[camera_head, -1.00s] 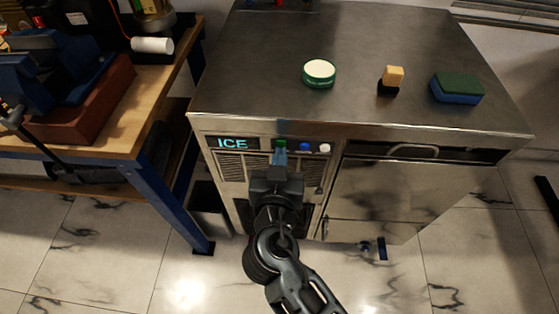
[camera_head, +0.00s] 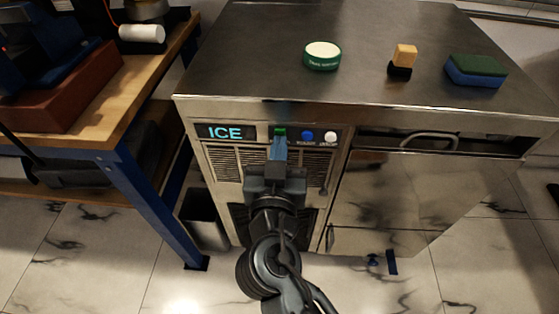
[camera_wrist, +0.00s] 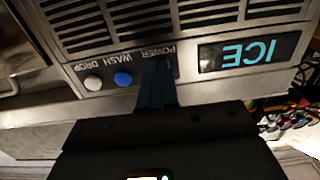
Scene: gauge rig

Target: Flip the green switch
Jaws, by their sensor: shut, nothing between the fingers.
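The green switch (camera_head: 280,132) is at the left of a row of controls on the front panel of the steel ice machine (camera_head: 262,184), right of the lit ICE sign (camera_head: 226,132). My gripper (camera_head: 280,146) is shut and empty, its bluish fingertips just below the green switch in the head view. I cannot tell whether they touch it. In the wrist view, which shows the panel upside down, my fingers (camera_wrist: 157,84) cover the spot by the POWER label and the green switch is hidden.
A blue button (camera_head: 307,136) and a white button (camera_head: 330,137) sit close beside the green switch. A green-and-white tin (camera_head: 322,57), a brush (camera_head: 403,62) and a sponge (camera_head: 476,70) stand on the machine's top. A wooden workbench (camera_head: 120,112) is at the left.

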